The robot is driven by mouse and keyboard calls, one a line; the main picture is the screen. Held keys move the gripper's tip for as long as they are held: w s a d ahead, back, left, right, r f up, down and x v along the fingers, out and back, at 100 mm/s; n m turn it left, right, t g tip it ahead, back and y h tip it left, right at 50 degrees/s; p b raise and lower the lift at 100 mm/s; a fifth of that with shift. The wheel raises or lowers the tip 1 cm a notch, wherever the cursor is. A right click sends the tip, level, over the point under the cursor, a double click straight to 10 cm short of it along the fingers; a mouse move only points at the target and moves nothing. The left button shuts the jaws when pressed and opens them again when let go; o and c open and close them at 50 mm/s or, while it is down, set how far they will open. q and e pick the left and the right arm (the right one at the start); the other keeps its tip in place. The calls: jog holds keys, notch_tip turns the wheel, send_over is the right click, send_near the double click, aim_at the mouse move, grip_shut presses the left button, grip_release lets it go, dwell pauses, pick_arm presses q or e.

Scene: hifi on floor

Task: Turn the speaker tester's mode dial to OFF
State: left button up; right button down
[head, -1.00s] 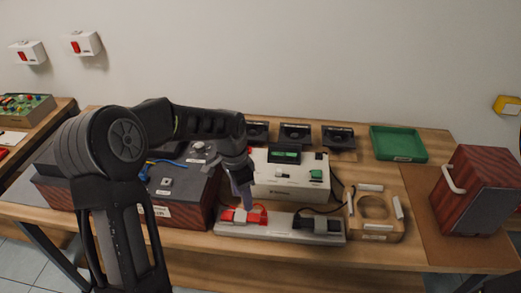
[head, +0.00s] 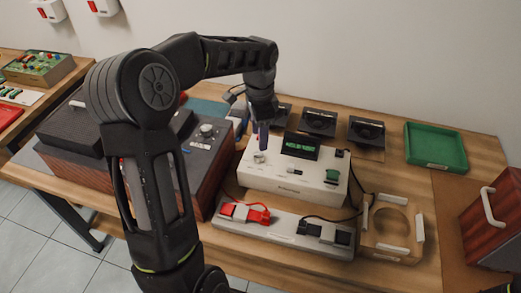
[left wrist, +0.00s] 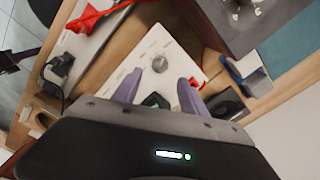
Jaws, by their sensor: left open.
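The speaker tester (head: 292,184) is a white box on the workbench with a dark display (head: 300,146) showing green text that I cannot read. Its mode dial (head: 259,157) is a small round grey knob at the left of the top panel. In the left wrist view the dial (left wrist: 160,63) has small markings around it, too small to read. My left gripper (head: 264,148) points down above the dial. In the left wrist view its purple fingers (left wrist: 159,78) are spread, with the dial between and slightly beyond the tips, apparently untouched. My right gripper is out of view.
A grey strip with red and black clamps (head: 285,228) lies in front of the tester. A wood-sided amplifier (head: 185,145) stands left. Black speaker drivers (head: 318,122) sit behind, a green tray (head: 436,147) back right, a wooden ring fixture (head: 393,228) right.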

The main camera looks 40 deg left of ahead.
aim_at(260, 154)
pick_arm(q)
notch_tip(260, 154, down, 7)
jog(key=shift+f+p, duration=0.15)
jog(key=shift+p, duration=0.25)
grip_shut()
dwell(0.5)
